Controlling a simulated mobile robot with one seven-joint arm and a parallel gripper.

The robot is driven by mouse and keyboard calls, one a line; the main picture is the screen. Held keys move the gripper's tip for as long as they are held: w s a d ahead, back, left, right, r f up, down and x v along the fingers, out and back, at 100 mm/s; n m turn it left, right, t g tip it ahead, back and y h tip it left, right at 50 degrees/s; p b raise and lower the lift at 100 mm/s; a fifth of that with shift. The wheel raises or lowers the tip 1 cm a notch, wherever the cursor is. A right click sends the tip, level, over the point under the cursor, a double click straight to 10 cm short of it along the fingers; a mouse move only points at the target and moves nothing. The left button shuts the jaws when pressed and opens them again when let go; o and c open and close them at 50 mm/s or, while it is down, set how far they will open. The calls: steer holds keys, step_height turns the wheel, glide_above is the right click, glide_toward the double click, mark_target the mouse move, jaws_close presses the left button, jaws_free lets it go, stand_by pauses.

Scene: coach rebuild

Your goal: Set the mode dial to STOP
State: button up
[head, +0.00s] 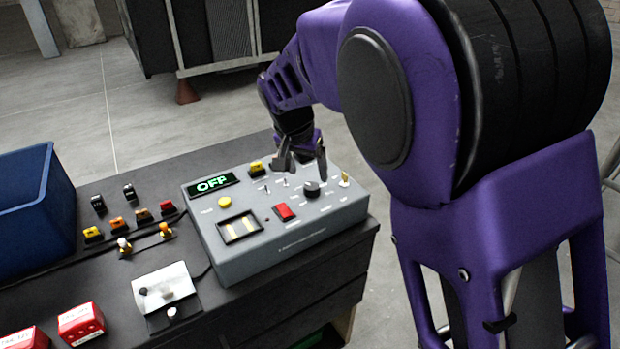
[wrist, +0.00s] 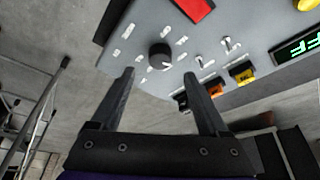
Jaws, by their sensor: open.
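The mode dial (head: 311,188) is a black round knob on the right part of a grey control box (head: 300,235). It also shows in the wrist view (wrist: 160,56), with a light pointer mark and several white labels around it. The labels are too small to read. My gripper (head: 305,160) is above the back right of the box, pointing down, with its fingers apart. In the wrist view the fingertips (wrist: 158,72) stand to either side below the dial, apart from it and holding nothing. The box's display (head: 212,184) reads OFF in green.
A blue bin (head: 35,205), loose switches and red boxes (head: 81,324) lie to the left on the dark bench.

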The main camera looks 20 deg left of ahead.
steer(key=v, duration=1.1)
steer(key=shift+r+p, duration=0.3)
steer(key=shift+p, duration=0.15)
steer(key=shift+s, duration=0.15)
